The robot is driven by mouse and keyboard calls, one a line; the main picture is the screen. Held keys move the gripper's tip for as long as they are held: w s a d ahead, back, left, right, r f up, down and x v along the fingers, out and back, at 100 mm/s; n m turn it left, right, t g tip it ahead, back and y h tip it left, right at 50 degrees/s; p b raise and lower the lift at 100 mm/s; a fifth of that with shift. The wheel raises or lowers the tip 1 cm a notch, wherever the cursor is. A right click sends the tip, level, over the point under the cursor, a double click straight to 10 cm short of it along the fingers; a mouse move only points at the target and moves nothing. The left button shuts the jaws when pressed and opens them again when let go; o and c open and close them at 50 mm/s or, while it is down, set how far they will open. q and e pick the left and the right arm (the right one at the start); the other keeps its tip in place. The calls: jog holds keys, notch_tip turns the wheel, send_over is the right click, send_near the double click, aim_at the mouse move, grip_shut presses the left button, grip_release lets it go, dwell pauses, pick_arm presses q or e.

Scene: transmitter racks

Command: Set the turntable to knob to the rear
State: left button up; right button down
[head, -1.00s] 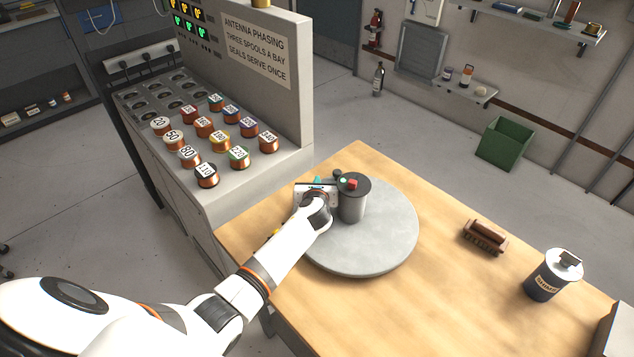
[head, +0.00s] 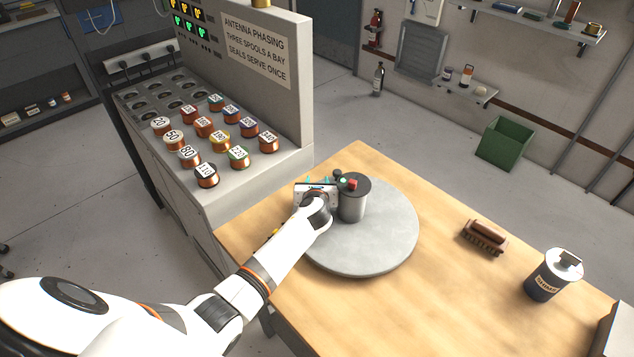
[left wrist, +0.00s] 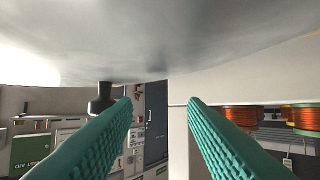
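The round grey turntable (head: 372,245) lies on the wooden table. A dark grey canister (head: 352,203) with a red and a green piece on top stands on it. A small dark knob (head: 338,173) shows at the rim behind the canister. My left gripper (head: 319,181) is beside the canister, on its left, near the knob. In the left wrist view, the teal fingers (left wrist: 162,100) are apart with nothing between them. The turntable's grey surface (left wrist: 150,40) fills the top there. The black knob (left wrist: 103,100) shows beyond the left finger, partly covered by it. My right gripper is out of view.
The spool console (head: 190,190) with several copper spools stands left of the table. A brown brush-like block (head: 485,238) and a dark labelled can (head: 552,275) stand on the table's right side. The wood between them and the turntable is clear.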

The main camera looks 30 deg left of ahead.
pick_arm(q)
jog(key=shift+o, duration=0.6)
jog(key=shift+s+d+r, duration=0.1)
jog(key=shift+s, duration=0.15)
jog(key=p+v, duration=0.1)
jog(key=v, duration=1)
jog(key=shift+s+d, duration=0.1)
jog(key=shift+s, duration=0.15)
